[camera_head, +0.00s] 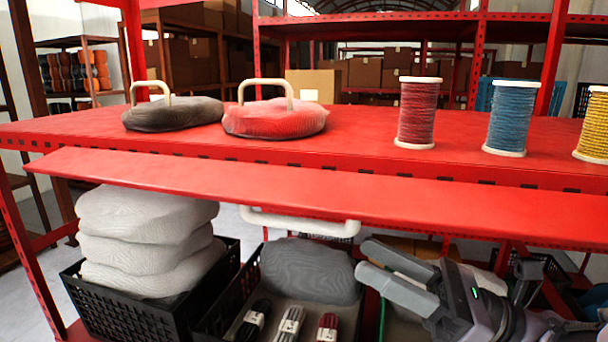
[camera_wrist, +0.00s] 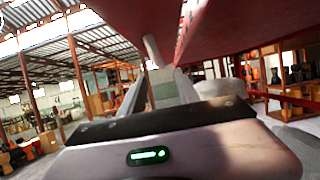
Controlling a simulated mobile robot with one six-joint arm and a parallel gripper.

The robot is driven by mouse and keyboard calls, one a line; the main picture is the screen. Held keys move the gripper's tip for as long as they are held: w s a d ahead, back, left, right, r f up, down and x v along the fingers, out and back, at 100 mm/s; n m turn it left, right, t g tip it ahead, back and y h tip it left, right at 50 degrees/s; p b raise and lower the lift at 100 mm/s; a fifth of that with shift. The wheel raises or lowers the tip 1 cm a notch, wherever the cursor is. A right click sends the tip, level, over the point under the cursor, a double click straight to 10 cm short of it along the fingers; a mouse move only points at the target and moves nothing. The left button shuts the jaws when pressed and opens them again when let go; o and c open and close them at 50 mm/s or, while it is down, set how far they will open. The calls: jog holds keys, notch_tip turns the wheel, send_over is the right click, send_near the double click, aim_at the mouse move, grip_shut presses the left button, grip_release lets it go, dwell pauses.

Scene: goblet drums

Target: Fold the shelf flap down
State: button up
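The shelf flap (camera_head: 330,188) is a long red panel along the front of the red shelf. It stands out toward me, roughly level with a slight slope. A white bar handle (camera_head: 300,224) hangs beneath its front edge. My gripper (camera_head: 366,261) is below the flap, just right of and below the handle's right end. Its two grey fingers are apart with nothing between them. In the wrist view, the flap's red underside (camera_wrist: 235,30) fills the upper right, and a pale bar, likely the handle (camera_wrist: 152,50), shows ahead near the fingertips. Contact cannot be seen.
On the shelf top (camera_head: 350,125) stand thread spools (camera_head: 417,112) and two handled sacks (camera_head: 275,117). Below are black crates (camera_head: 130,318) with white sacks (camera_head: 150,240), a grey sack (camera_head: 312,268) and small bundles, close under my gripper.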

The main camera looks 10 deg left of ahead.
aim_at(297, 224)
jog(key=p+x, duration=0.1)
jog(key=x, duration=0.3)
jog(key=p+x, duration=0.1)
jog(key=x, duration=0.2)
jog(key=p+x, duration=0.1)
jog(key=x, duration=0.3)
jog(key=shift+a+f, duration=0.15)
jog(key=shift+a, duration=0.2)
grip_shut()
dwell(0.7)
